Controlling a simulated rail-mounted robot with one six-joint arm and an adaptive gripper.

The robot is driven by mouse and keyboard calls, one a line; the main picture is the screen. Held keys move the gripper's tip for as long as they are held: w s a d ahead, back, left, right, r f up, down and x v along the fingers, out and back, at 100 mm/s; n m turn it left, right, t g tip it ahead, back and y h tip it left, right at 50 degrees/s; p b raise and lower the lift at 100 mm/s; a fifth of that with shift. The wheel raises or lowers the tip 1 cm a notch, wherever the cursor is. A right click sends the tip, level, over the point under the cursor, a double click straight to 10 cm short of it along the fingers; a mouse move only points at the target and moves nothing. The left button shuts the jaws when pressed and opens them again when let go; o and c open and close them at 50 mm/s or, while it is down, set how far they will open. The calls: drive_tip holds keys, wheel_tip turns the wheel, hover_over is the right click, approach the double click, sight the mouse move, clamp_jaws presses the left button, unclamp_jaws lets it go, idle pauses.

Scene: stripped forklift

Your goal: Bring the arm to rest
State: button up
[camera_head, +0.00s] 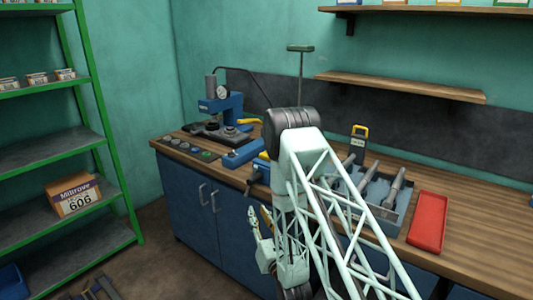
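My pale lattice-framed arm rises in the middle of the view, in front of the workbench (470,215), and bends at a dark joint above the bench edge. My gripper (260,214) hangs in front of the blue cabinet doors, below the bench top. Its two fingers point upward and stand apart, with nothing seen between them. Part of the wrist is hidden behind the arm frame.
A blue press (222,105) stands at the bench's left end. A grey tray (398,208) of tools and a red tray (429,222) lie right of the arm. A green shelf rack (100,140) holds a Miltrove box (75,196). Open floor lies between rack and bench.

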drive_tip(key=w+d+r+g+h, duration=0.2)
drive_tip(key=d+r, duration=0.1)
drive_tip(key=r, duration=0.4)
drive_tip(key=w+d+r+g+h, duration=0.1)
drive_tip(key=w+d+r+g, duration=0.15)
drive_tip(key=r, duration=0.55)
drive_tip(key=s+d+r+g+h, duration=0.2)
drive_tip(key=s+d+r+g, duration=0.1)
drive_tip(key=s+d+r, duration=0.85)
drive_tip(key=s+d+r+g, duration=0.2)
drive_tip(key=s+d, duration=0.1)
drive_tip(key=s, duration=1.3)
drive_tip(key=s+d+r+m+g+h, duration=0.1)
drive_tip(key=s+d+r+g, duration=0.1)
drive_tip(key=s, duration=1.5)
drive_tip(key=s+d+r+m+g+h, duration=0.1)
drive_tip(key=s+d+r+g, duration=0.1)
drive_tip(key=s, duration=1.5)
wheel_tip(320, 180, up, 2)
drive_tip(key=shift+s+d+r+g, duration=0.25)
drive_tip(key=shift+d+g, duration=0.1)
drive_tip(key=shift+d, duration=0.5)
